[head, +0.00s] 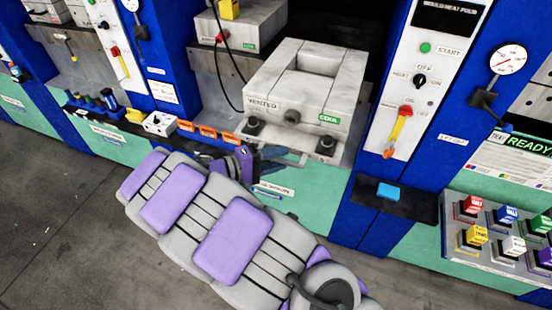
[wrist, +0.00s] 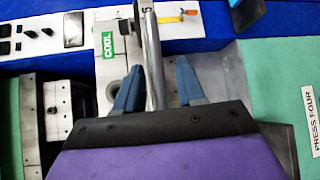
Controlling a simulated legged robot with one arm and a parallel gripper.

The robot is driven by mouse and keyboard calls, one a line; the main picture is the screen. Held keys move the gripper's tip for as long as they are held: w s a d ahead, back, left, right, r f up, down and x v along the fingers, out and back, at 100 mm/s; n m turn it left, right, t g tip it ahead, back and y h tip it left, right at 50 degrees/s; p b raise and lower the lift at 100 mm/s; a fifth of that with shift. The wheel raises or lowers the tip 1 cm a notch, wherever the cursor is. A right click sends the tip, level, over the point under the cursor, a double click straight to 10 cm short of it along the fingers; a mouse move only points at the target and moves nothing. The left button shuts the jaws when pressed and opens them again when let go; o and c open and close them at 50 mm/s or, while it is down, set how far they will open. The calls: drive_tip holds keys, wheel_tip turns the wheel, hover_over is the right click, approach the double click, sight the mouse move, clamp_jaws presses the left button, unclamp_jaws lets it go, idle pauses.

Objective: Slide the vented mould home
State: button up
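The vented mould (head: 262,92) is a pale grey metal block with a square recess on top, a "VENTED" label and a green "COOL" tag. In the head view it sits in the bay of the middle press, its front face towards me. In the wrist view the bar (wrist: 152,60) runs between the blue fingers of my gripper (wrist: 157,80). The fingers stand apart, with a gap visible on the right side of the bar.
A control panel (head: 412,90) with a switch and yellow-red lever stands right of the bay. A dark ledge with a blue button (head: 390,190) juts out below it. Small tools and orange pieces (head: 207,131) lie on the left ledge. The floor is clear.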

drive_tip(key=shift+c, duration=0.2)
clamp_jaws()
drive_tip(key=shift+f, duration=0.1)
idle(0.4)
